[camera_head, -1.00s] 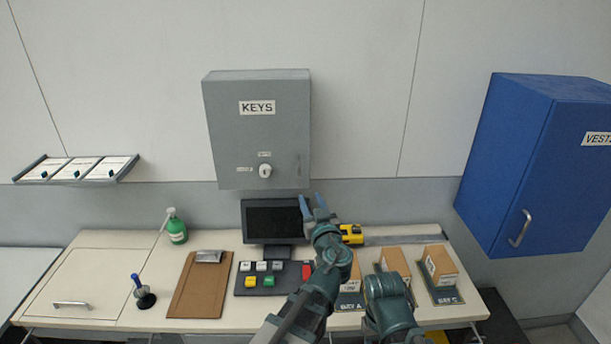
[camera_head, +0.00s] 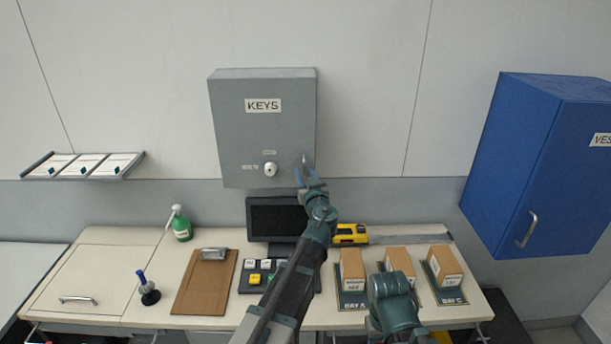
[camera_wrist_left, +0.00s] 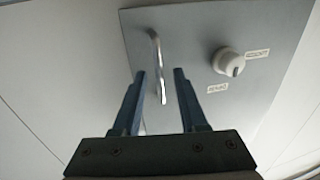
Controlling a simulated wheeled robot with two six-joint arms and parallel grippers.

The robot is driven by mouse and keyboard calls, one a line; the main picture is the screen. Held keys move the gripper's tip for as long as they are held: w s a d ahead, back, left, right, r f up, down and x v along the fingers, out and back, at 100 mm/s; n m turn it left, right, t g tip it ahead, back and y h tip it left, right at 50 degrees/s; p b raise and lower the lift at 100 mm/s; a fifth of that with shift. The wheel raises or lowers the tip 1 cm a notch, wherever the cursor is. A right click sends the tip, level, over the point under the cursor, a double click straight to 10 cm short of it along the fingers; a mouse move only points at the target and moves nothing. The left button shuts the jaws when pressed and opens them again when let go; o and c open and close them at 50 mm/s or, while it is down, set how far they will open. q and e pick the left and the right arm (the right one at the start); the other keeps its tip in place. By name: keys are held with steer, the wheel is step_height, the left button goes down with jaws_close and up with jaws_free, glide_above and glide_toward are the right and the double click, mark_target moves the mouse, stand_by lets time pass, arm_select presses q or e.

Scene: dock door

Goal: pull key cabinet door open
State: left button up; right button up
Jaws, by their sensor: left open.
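The grey key cabinet (camera_head: 240,135), labelled KEYS, hangs on the wall with its door shut. A white knob (camera_head: 270,169) sits low on the door, between two small labels; it also shows in the left wrist view (camera_wrist_left: 228,62). The door's metal bar handle (camera_wrist_left: 155,45) is near the right edge. My left gripper (camera_head: 309,176) is open just in front of this handle. In the left wrist view, its fingertips (camera_wrist_left: 161,74) appear on either side of the handle's lower end. I cannot tell the depth or any contact.
Below the cabinet, a desk holds a monitor (camera_head: 272,218), a button panel, a clipboard (camera_head: 205,285), a green bottle (camera_head: 181,226), a yellow tool (camera_head: 350,235) and small boxes (camera_head: 353,270). A blue cabinet (camera_head: 535,165) hangs at right. The wall between the cabinets is clear.

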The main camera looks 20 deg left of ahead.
arm_select(q)
jaws_close()
stand_by(1.4)
